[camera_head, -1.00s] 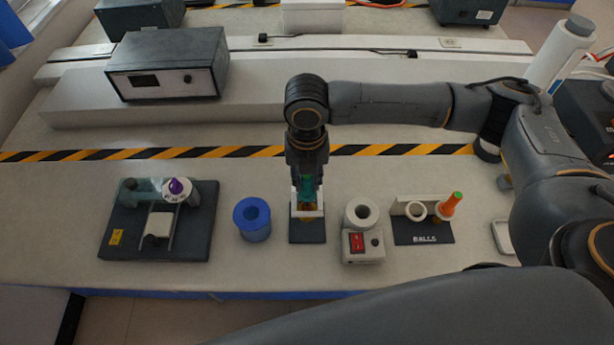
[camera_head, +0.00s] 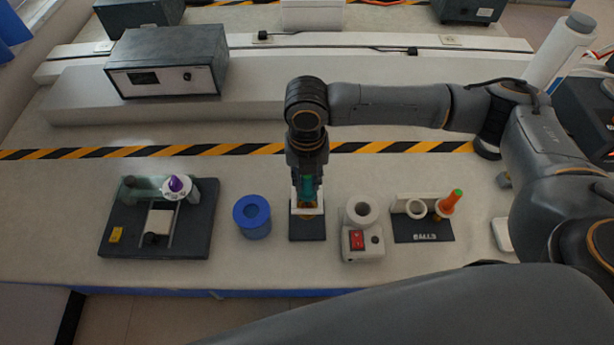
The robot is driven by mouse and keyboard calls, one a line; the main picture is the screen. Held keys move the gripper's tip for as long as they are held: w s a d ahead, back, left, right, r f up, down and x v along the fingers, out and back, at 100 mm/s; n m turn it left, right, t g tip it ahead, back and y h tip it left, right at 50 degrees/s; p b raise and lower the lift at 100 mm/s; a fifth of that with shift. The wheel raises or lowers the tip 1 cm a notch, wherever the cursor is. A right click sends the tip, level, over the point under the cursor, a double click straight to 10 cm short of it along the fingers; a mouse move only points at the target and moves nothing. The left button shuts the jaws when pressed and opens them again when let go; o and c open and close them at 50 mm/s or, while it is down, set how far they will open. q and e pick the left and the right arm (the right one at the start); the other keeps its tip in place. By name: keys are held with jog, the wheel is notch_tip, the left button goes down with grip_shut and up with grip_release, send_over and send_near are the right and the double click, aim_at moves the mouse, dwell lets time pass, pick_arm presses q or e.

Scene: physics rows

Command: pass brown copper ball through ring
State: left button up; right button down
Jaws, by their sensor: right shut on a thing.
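My right gripper (camera_head: 307,198) points straight down over a small stand (camera_head: 307,232) with a black base and white uprights. It is shut on a slim thing with a teal-green part (camera_head: 307,187). A copper-orange patch shows just below the fingers, between the uprights. The gripper covers most of it, so I cannot tell ball from ring or whether one is inside the other. To the right, a black holder marked BALLS (camera_head: 424,230) has white round seats and a tilted orange piece with a green tip (camera_head: 450,201). My left gripper is not in view.
A blue cylinder with a hole (camera_head: 252,218) stands left of the stand. A white device with a red switch (camera_head: 362,242) stands close on the right. A dark apparatus with a purple knob (camera_head: 160,225) lies at the left. Bare table shows between them.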

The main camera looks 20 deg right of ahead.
jog(key=shift+f+b, duration=0.3)
jog(key=shift+f, duration=1.05)
dwell(1.8)
jog(key=shift+r+p, duration=1.35)
jog(key=shift+p, duration=0.15)
dwell(2.0)
